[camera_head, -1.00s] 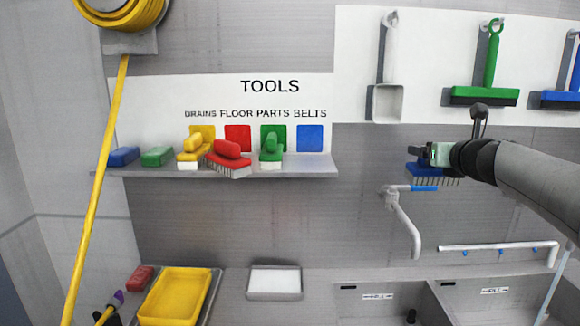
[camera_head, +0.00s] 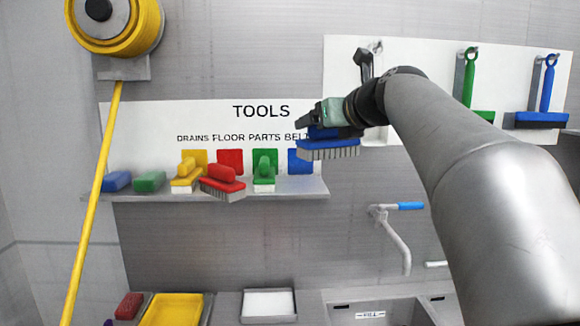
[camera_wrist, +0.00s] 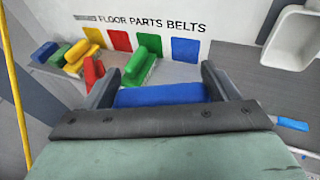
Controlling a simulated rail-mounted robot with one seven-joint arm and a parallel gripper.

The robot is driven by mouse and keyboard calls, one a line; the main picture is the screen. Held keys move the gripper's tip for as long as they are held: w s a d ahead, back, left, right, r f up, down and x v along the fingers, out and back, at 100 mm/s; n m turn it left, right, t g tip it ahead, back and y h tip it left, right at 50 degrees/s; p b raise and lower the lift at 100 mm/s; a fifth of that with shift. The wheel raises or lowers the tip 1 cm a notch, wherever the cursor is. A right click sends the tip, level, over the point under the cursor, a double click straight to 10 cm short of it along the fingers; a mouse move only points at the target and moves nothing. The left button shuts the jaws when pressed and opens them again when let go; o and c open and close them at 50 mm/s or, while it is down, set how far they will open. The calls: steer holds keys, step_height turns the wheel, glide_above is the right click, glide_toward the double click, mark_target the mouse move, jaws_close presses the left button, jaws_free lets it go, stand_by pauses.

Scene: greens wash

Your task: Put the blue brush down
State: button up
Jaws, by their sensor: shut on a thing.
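The blue brush (camera_head: 330,147) has a blue back and grey bristles pointing down. My gripper (camera_head: 318,128) is shut on it and holds it in the air, in front of the right end of the tool shelf (camera_head: 290,188). In the wrist view the brush's blue back (camera_wrist: 160,96) lies between my two fingers. A blue square (camera_head: 301,161) under the BELTS label is on the wall behind the shelf, partly covered by the brush in the head view. In the wrist view the blue square (camera_wrist: 185,49) is clear, and the shelf in front of it looks bare.
The green brush (camera_head: 264,171) stands on the shelf left of the blue square. A red brush (camera_head: 222,181), a yellow brush (camera_head: 187,171), and green (camera_head: 149,181) and blue (camera_head: 117,181) blocks are further left. A tap (camera_head: 397,235) is below right.

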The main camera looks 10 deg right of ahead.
steer(key=w+a+f+p, duration=0.1)
steer(key=w+f, duration=0.2)
steer(key=w+f+p, duration=0.2)
steer(key=w+f, duration=0.1)
steer(key=w+a+f+p, duration=0.1)
steer(key=w+f+p, duration=0.1)
steer(key=w+f, duration=0.1)
steer(key=shift+w+a+f, duration=0.3)
steer(key=shift+w+f, duration=0.05)
steer(key=shift+f, duration=0.2)
steer(key=shift+a+f+p, duration=0.1)
steer(key=shift+f+p, duration=0.2)
steer(key=shift+f, duration=0.25)
steer(key=shift+f, duration=0.1)
steer(key=o, duration=1.1)
steer(key=shift+c, duration=0.2)
steer(key=shift+s, duration=0.1)
